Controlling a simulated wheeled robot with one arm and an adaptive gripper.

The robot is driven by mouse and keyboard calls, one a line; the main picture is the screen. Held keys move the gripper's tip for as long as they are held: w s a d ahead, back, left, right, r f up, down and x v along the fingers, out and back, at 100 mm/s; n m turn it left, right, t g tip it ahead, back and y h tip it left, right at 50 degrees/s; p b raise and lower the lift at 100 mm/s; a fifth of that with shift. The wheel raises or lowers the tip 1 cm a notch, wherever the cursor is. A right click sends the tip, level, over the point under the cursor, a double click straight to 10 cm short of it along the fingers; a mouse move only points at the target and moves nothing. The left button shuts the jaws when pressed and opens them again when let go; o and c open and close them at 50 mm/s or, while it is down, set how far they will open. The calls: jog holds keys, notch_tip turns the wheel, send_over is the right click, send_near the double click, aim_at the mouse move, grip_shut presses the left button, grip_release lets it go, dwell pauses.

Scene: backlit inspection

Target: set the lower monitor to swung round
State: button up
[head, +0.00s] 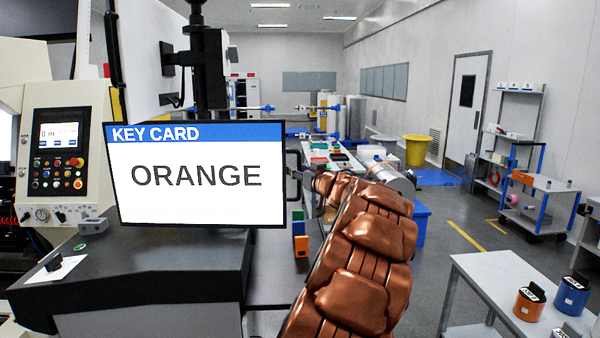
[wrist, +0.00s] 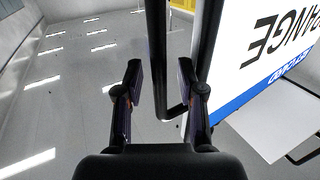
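The lower monitor (head: 200,175) faces me in the head view, with a blue "KEY CARD" header over the word "ORANGE". It hangs on a dark post (head: 210,70) above a dark cabinet. In the wrist view the monitor (wrist: 265,60) appears upside down at the right. A black bar handle (wrist: 172,109) stands off its side edge. My gripper (wrist: 160,85) is open, with one finger on each side of the handle's outer bar in the picture. I cannot tell whether either finger touches it. In the head view my gripper (head: 302,180) is beside the monitor's right edge, partly hidden by my copper arm.
A machine control panel (head: 60,150) stands to the left. The dark cabinet top (head: 140,260) is under the monitor, with a white card on it. A table (head: 500,280) with orange and blue containers is at front right. Open floor lies beyond, near a yellow bin (head: 416,150).

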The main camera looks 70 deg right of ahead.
jog(key=shift+r, duration=0.1)
jog(key=v, duration=1.2)
jog(key=shift+d, duration=0.1)
dwell(0.3)
